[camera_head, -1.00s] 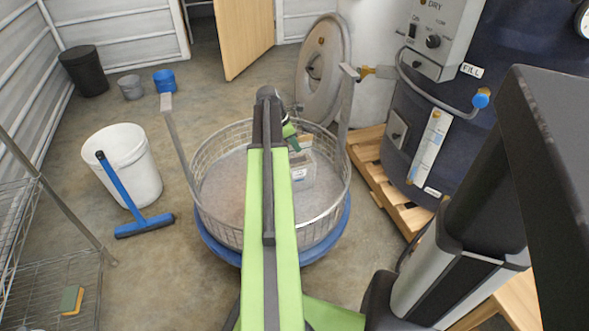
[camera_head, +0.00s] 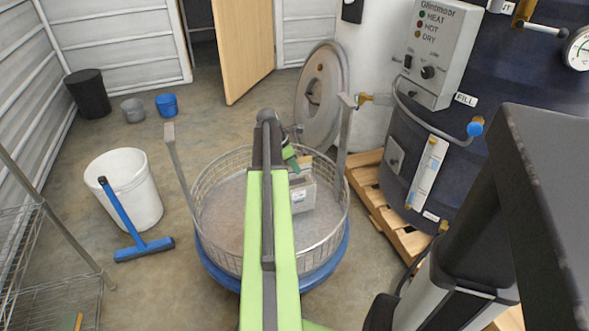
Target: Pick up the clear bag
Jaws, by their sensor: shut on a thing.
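The clear bag (camera_head: 303,194), a see-through block shape with a small white label, shows at the right inside of the round wire basket (camera_head: 212,252), just right of my arm. My gripper (camera_head: 294,162), dark and green, is at the bag's upper left edge, and my arm hides much of it. It is shut on the bag; the fingertips are not clearly visible. Whether the bag touches the basket floor cannot be told.
The basket has two upright grey arms and sits in a blue base (camera_head: 220,277). A round metal lid (camera_head: 320,90) stands behind it. A dark tank (camera_head: 470,150) on a wooden pallet (camera_head: 378,200) is at right. A white bucket (camera_head: 138,190) and blue squeegee (camera_head: 145,249) are at left.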

